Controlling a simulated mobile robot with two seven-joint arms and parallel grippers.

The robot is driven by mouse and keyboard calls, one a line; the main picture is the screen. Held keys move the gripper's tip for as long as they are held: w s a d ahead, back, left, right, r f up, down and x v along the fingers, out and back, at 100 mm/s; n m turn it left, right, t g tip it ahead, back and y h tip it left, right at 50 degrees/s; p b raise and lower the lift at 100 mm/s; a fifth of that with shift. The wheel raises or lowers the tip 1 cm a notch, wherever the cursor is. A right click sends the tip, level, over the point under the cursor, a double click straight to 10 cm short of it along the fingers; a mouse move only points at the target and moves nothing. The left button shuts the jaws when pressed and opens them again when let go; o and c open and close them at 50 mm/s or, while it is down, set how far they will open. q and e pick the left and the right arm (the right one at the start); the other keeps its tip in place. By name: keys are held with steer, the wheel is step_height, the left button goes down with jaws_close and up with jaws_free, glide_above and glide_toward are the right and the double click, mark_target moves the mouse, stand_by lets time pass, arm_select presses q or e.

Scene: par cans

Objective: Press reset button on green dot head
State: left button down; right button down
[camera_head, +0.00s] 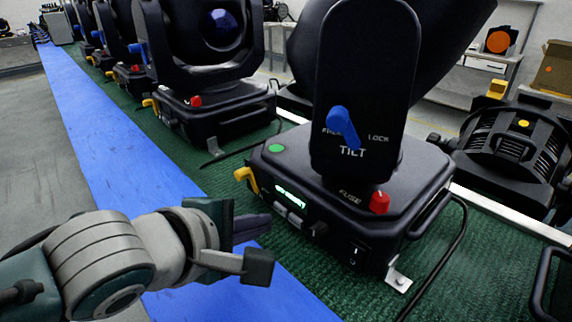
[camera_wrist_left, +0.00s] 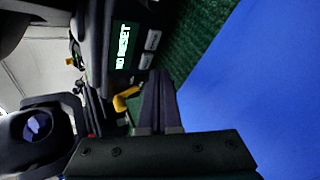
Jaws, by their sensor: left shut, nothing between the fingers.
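The green dot head (camera_head: 325,200) is a black moving-head light with a green dot (camera_head: 276,148) on its base top. Its base front has a lit display (camera_head: 290,196) with two pale buttons (camera_head: 288,215) beside it. Which button is reset is not clear. My left gripper (camera_head: 267,222) is shut and empty, just left of the base front, apparently apart from the buttons. Its closed fingers also show in the wrist view (camera_wrist_left: 160,76). My right gripper is out of view.
The head carries a yellow lever (camera_head: 247,179), a blue tilt lever (camera_head: 342,125) and a red knob (camera_head: 380,202). Another head (camera_head: 215,110) stands behind left, and a black lamp (camera_head: 512,150) stands right. A black cable (camera_head: 448,255) lies on the green mat (camera_head: 460,285). The blue strip (camera_head: 110,120) is clear.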

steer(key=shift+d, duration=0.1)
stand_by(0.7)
arm_select(q)
steer(key=shift+w+d, duration=0.3)
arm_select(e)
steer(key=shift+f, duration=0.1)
arm_select(q)
steer(key=shift+w+d, duration=0.25)
steer(key=shift+w, duration=0.05)
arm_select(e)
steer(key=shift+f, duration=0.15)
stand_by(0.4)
arm_select(q)
steer(key=shift+s, duration=0.1)
steer(key=shift+s+a+r, duration=0.1)
steer(key=shift+s+a, duration=0.15)
steer(key=shift+a, duration=0.05)
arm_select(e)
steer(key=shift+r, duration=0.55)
arm_select(q)
steer(key=shift+s+a+p, duration=0.25)
steer(key=shift+p, duration=0.15)
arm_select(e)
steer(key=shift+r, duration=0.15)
